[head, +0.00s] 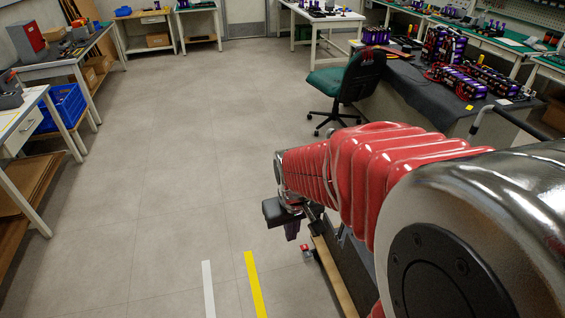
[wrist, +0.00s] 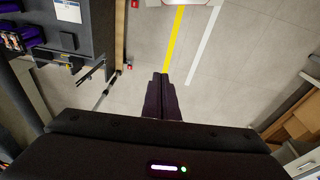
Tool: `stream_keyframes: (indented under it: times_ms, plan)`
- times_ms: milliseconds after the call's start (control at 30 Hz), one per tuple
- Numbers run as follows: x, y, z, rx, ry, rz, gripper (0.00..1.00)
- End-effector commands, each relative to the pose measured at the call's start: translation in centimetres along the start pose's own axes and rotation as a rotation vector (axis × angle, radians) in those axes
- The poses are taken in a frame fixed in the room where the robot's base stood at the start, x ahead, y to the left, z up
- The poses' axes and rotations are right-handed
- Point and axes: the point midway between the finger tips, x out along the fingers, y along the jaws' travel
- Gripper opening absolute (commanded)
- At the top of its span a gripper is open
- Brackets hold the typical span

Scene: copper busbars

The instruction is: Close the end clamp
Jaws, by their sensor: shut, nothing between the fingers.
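My gripper (head: 292,230) hangs above the floor at the end of my arm, beside the edge of a bench. In the wrist view its two dark purple fingers (wrist: 162,92) lie together, with nothing between them and bare floor beyond. I cannot make out an end clamp for certain in either view. In the wrist view a dark bench surface (wrist: 95,15) fills the upper left, with purple and black parts (wrist: 20,35) at its far left and thin metal rods (wrist: 98,82) at its lower edge. My fingers are apart from all of these.
A small red item (head: 306,249) is beside the bench edge. A yellow stripe (head: 255,284) and a white stripe (head: 207,288) mark the floor. A green chair (head: 346,85) stands by a dark-covered table (head: 412,93). Benches line the left side. The middle floor is clear.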

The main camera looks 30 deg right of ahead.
Motion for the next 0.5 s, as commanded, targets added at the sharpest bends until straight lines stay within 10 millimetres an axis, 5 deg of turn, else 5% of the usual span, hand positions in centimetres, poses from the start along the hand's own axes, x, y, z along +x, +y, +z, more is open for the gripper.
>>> stream_keyframes:
  times_ms: [500]
  plan:
    - [10.9, 5.6, -2.8, -0.009, -0.043, 0.022, 0.0]
